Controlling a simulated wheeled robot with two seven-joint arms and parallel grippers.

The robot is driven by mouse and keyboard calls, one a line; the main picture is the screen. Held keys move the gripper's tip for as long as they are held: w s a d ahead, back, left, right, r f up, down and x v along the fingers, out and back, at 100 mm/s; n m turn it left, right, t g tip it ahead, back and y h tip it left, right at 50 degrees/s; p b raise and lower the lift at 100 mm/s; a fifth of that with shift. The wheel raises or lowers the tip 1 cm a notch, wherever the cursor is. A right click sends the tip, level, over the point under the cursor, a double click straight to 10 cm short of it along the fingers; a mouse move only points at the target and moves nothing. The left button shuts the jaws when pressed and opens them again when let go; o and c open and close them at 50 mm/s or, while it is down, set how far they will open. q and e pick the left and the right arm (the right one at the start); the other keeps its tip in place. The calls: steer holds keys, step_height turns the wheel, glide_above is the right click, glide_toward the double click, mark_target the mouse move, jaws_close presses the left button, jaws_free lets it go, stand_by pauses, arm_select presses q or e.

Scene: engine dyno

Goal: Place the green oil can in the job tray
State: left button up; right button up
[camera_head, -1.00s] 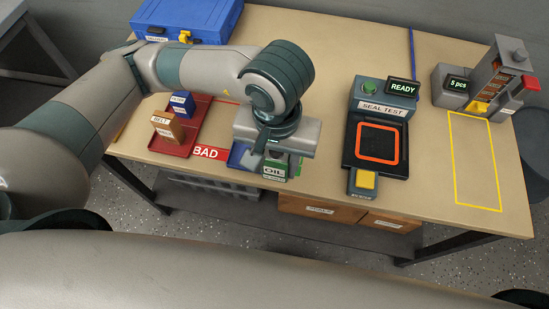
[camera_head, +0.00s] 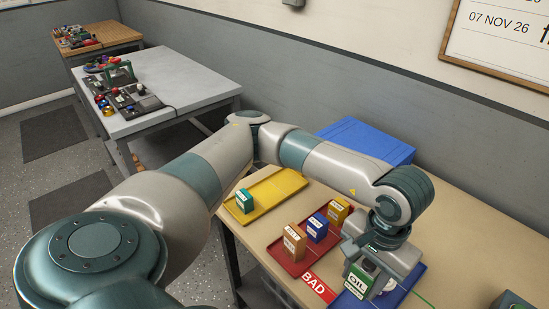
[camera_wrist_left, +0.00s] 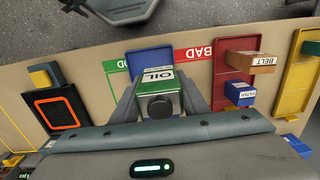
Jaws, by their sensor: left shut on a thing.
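The green oil can (camera_head: 357,284), with a white OIL label, is in my left gripper (camera_head: 371,272) at the lower right of the head view. In the left wrist view the can (camera_wrist_left: 157,78) sits between the two fingers, which are shut on it. A blue tray (camera_head: 408,284) lies beneath or just behind the can; I cannot tell whether the can touches it. A yellow tray (camera_head: 283,183) with a small green box (camera_head: 244,201) and a red tray (camera_head: 283,252) lie to the left. No tray is readably labelled as the job tray. My right gripper is not in view.
The red tray holds a tan box (camera_head: 294,242), a blue box (camera_head: 317,228) and a yellow box (camera_head: 338,211). A red BAD label (camera_head: 318,287) lies beside it. A blue case (camera_head: 365,140) stands at the back.

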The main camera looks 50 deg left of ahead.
arm_select(q)
steer(key=w+a+r, duration=0.1)
steer(key=w+a, duration=0.2)
steer(key=a, duration=0.2)
steer(key=shift+w+a+r, duration=0.2)
steer(key=shift+w+a, duration=0.15)
steer(key=shift+a, duration=0.1)
